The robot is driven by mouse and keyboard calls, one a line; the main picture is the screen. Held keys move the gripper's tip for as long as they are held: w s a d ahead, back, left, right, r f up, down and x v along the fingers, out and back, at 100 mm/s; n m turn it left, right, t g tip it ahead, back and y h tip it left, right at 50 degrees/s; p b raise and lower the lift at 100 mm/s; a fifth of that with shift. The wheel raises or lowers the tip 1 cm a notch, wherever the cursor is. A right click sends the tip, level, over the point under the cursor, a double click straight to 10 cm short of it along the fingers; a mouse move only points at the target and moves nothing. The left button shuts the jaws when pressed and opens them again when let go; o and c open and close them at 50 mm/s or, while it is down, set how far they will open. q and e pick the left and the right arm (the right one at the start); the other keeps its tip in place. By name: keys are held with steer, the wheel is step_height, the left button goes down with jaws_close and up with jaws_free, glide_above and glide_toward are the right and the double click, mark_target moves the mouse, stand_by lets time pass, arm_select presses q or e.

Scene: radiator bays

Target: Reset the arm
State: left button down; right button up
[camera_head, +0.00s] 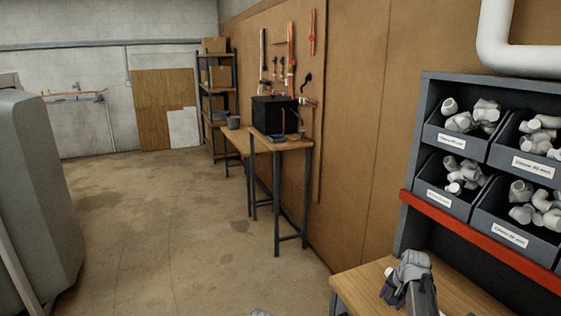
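A grey arm end with dark fingers, my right gripper (390,292), shows at the bottom right, over or just in front of the wooden bench top (362,284). The fingers are small and dark, and I cannot tell whether they are open or shut. I see no object clearly held in them. My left gripper is not recognisable in the view. A small grey piece at the bottom edge, left of the bench, is cut off and cannot be made out.
A grey rack (410,214) with bins of white fittings stands above the bench at right. Farther off along the wall are a wooden table (284,143) with a black box (274,115) and a shelf of cartons (214,76). A large grey body (38,190) stands at left. The middle floor is clear.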

steer(key=s+a+f+n+g+b, duration=0.1)
steer(key=s+a+f+n+b, duration=0.15)
steer(key=s+a, duration=0.55)
steer(key=s+a+f+n+g+b, duration=0.15)
steer(key=s+a+n, duration=0.25)
steer(key=a, duration=0.8)
steer(key=s+a+f+n+g+h+b, duration=0.1)
steer(key=s+a+f+n, duration=0.2)
steer(key=s, duration=1.1)
steer(key=a+n, duration=0.3)
steer(key=a, duration=0.3)
steer(key=shift+a, duration=0.3)
steer(key=shift+g, duration=0.25)
